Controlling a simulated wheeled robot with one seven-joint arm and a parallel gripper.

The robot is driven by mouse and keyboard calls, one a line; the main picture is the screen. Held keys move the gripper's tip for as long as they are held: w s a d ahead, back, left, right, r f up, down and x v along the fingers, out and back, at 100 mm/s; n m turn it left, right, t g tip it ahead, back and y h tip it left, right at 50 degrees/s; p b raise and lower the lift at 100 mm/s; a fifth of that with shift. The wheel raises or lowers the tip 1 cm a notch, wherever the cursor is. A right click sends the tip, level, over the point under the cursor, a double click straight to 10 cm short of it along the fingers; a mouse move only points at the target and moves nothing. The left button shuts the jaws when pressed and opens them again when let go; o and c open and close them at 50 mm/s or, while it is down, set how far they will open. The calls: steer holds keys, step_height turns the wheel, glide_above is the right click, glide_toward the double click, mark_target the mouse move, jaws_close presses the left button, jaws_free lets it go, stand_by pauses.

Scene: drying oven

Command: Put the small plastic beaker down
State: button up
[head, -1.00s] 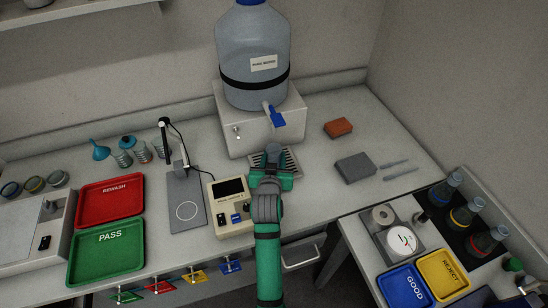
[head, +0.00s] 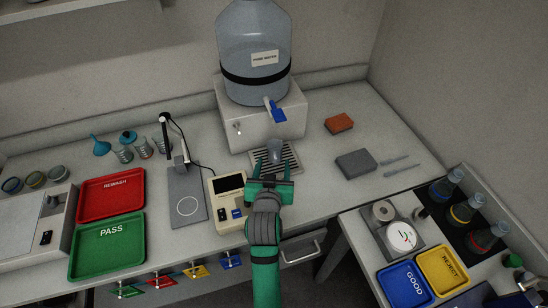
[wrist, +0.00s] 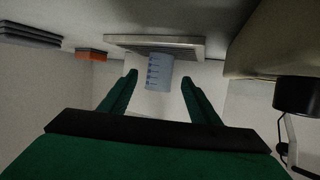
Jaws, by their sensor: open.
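The small plastic beaker (head: 276,150), clear and bluish with dark graduation marks, stands upright on the slatted drip tray (head: 292,170) below the water tap. In the wrist view, which is upside down, the beaker (wrist: 157,74) rests against the tray plate (wrist: 190,44) between the lines of my two fingers. My gripper (head: 270,182) is open, empty, and on the near side of the beaker. Its green fingers are spread wide with a gap to the beaker on both sides.
The water jug (head: 253,60) and its blue tap (head: 277,112) stand just above and behind the beaker. A beige meter (head: 228,198) is close on the left of my gripper. A grey block (head: 355,164) and an orange block (head: 339,124) lie right.

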steer(key=shift+v, duration=2)
steer(key=shift+w, duration=0.1)
steer(key=shift+a, duration=0.1)
